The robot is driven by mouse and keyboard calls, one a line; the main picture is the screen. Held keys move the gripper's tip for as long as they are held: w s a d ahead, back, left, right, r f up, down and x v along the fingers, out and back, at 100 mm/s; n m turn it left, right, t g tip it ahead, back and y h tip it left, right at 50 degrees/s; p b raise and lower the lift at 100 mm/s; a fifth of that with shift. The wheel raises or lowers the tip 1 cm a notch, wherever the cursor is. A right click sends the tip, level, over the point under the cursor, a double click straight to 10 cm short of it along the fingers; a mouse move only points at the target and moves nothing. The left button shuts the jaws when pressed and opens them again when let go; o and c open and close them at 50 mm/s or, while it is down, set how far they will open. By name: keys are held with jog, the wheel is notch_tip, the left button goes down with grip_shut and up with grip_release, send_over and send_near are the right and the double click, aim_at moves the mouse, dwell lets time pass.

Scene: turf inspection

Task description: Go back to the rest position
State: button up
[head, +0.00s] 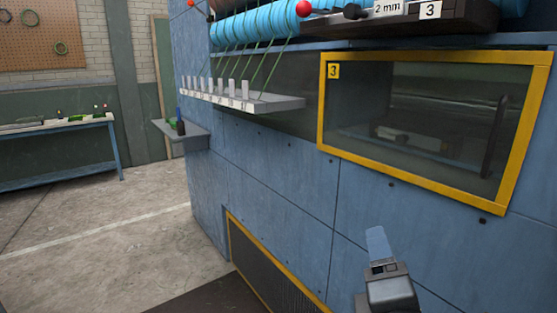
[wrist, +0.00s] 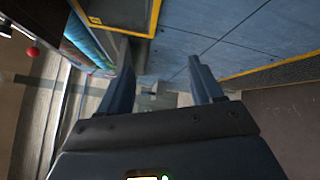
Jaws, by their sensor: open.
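My gripper (head: 377,238) shows at the lower right of the head view, in front of the blue panelled machine (head: 290,180). Only a pale blue finger and the grey wrist are clear there. In the wrist view, the two dark fingers of my gripper (wrist: 160,62) stand well apart with nothing between them. The gripper is open and empty. The rest of my arm is out of the head view.
A yellow-framed window (head: 323,105) marked 3 is above and right of my gripper. A grey shelf (head: 285,103) with several white pegs and green strands juts out. A small bracket (head: 190,135) is left of it. The floor (head: 110,240) at left is clear before a workbench (head: 60,175).

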jog(key=s+d+f+m+g+y, duration=0.3)
jog(key=s+f+m, duration=0.5)
jog(key=s+f, duration=0.85)
jog(key=s+d+r+m, duration=0.1)
jog(key=s+m, duration=0.5)
jog(key=s, duration=0.4)
jog(key=s+d+r+m, duration=0.2)
jog(key=s+m, duration=0.4)
jog(key=s, duration=0.4)
jog(key=shift+s+d+r+m, duration=0.2)
jog(key=shift+s+r+m, duration=0.1)
jog(key=shift+s, duration=0.05)
